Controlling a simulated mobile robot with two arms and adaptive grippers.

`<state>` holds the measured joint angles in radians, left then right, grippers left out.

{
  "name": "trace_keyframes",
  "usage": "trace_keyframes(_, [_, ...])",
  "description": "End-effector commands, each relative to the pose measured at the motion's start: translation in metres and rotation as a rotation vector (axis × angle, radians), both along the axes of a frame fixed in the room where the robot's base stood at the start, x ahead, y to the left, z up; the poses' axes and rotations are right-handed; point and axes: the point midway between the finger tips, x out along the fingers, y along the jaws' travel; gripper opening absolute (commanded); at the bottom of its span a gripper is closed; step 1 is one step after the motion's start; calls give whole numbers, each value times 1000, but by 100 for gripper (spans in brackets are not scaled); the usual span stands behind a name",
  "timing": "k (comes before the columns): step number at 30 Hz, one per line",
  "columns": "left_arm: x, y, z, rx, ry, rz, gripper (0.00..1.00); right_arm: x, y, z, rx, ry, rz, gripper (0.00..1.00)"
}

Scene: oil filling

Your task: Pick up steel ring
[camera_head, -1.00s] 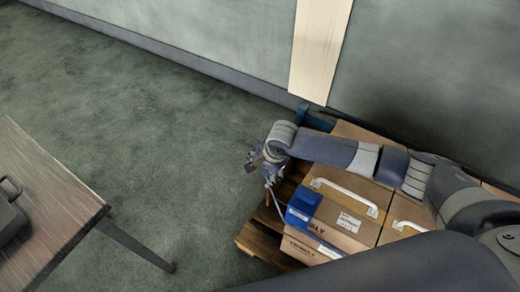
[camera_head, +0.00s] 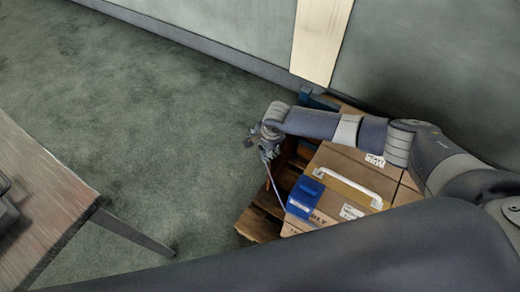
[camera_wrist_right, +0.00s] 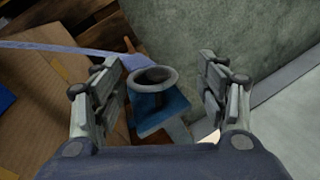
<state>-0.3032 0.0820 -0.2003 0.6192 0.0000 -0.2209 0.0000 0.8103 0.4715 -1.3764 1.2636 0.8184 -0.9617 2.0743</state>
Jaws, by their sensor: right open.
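A steel ring (camera_wrist_right: 152,76), grey and round with a dark opening, shows in the right wrist view on or just above a blue piece (camera_wrist_right: 163,112). Whether it rests on that piece, I cannot tell. My right gripper (camera_wrist_right: 163,88) is open, with one finger on each side of the ring and visible gaps between. In the head view my right gripper (camera_head: 259,142) is over the left edge of the pallet, and I cannot make out the ring there. My left gripper is in neither view.
Cardboard boxes (camera_head: 345,160) stand on a wooden pallet (camera_head: 258,224). A blue item (camera_head: 305,197) is at the front box. A wooden table (camera_head: 45,205) is at the left. Open floor (camera_head: 170,130) lies between. The wall (camera_head: 420,60) is close behind the pallet.

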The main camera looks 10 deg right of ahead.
Motion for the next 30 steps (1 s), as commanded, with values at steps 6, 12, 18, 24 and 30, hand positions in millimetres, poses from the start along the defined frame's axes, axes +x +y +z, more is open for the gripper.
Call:
trace_keyframes(6, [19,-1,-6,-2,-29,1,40,9,3,-26,0,1,0,67])
trace_keyframes(12, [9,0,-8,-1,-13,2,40,12,3,-31,0,-1,0,67])
trace_keyframes(18, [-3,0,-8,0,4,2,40,11,3,-31,0,0,0,60])
trace_keyframes(24, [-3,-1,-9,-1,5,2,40,11,3,-31,0,0,-1,15])
trace_keyframes(30, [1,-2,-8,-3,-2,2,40,10,3,-32,-2,2,0,8])
